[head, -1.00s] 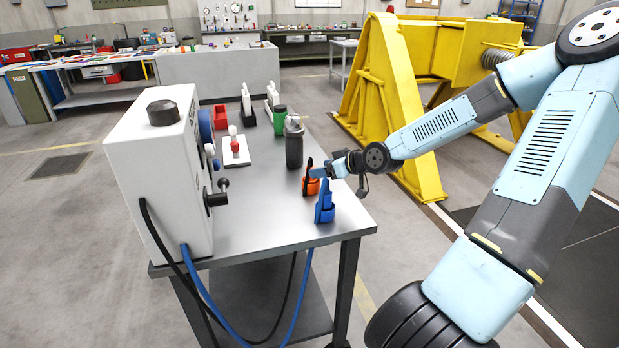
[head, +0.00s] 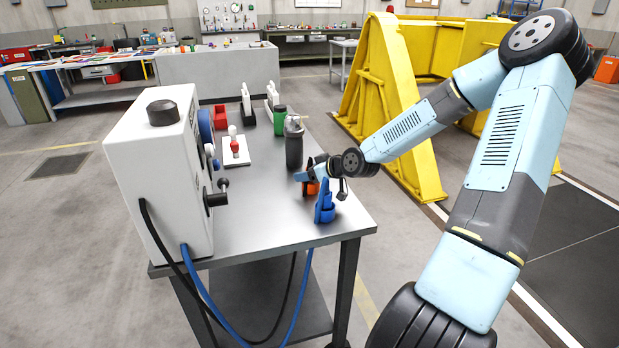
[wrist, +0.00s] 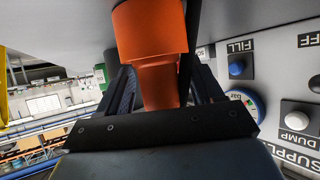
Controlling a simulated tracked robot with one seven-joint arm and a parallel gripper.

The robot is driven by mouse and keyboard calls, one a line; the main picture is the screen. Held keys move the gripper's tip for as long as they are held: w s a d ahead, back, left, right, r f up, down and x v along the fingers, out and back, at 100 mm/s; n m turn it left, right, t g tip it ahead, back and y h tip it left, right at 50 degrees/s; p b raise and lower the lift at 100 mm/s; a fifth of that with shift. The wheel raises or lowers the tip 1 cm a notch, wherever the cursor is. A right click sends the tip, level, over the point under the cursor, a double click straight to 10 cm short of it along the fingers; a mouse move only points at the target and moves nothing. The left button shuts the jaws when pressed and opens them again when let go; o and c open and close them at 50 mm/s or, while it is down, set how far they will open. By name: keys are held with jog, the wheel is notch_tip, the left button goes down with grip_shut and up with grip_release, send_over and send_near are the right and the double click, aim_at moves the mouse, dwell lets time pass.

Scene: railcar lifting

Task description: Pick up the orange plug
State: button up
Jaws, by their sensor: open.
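The orange plug (head: 309,188) stands on the metal table near its right edge, partly hidden behind my gripper (head: 303,172). In the wrist view the orange plug (wrist: 158,50) is large and close. It lies between the two dark fingers in that picture, its narrower part toward the palm. My gripper is open, with a finger on either side of the plug. I cannot tell whether a finger touches it.
A blue plug (head: 325,208) stands just in front of the orange one. A dark bottle (head: 294,146) stands close behind. A white control box (head: 155,175) fills the table's left side. The table's front middle (head: 255,220) is clear.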

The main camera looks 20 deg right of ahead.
jog(key=shift+w+a+f, duration=0.15)
jog(key=shift+w, duration=0.1)
jog(key=shift+c, duration=0.3)
jog(key=c, duration=1.1)
